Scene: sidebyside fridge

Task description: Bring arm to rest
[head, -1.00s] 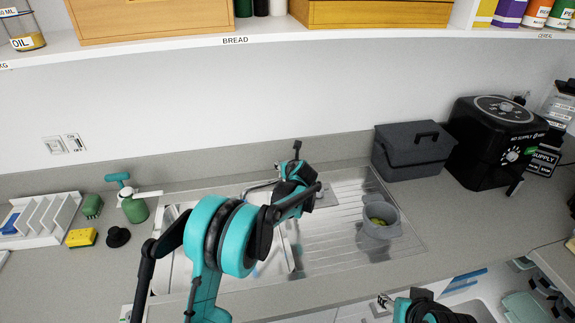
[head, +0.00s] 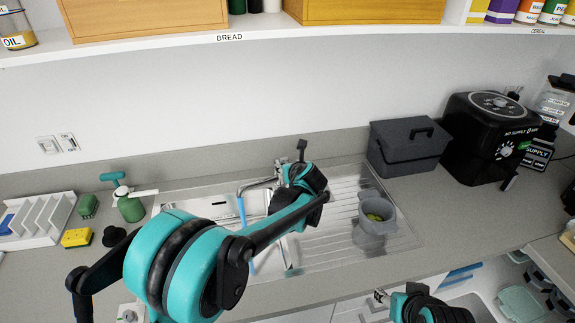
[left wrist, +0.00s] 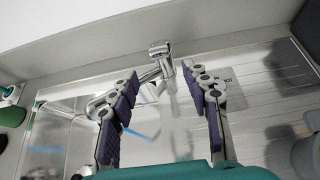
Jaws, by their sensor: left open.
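My left arm (head: 180,262) comes in from the lower left, and its wrist is over the sink (head: 345,205). The arm hides the left gripper's fingers in the head view. In the left wrist view my left gripper (left wrist: 160,75) is open, with nothing between its two purple-padded fingers. The chrome faucet (left wrist: 160,52) shows just past the fingertips; I cannot tell the gap from it. Part of my right arm (head: 422,306) shows at the bottom edge in the head view, but I cannot make out its gripper.
A grey pot (head: 372,232) with something green in it stands on the drainboard. A dark box (head: 408,150) and a black appliance (head: 488,138) stand at the back right. A dish rack (head: 40,218), yellow sponge (head: 76,238) and green spray bottle (head: 131,208) are at left. A shelf (head: 270,36) runs above.

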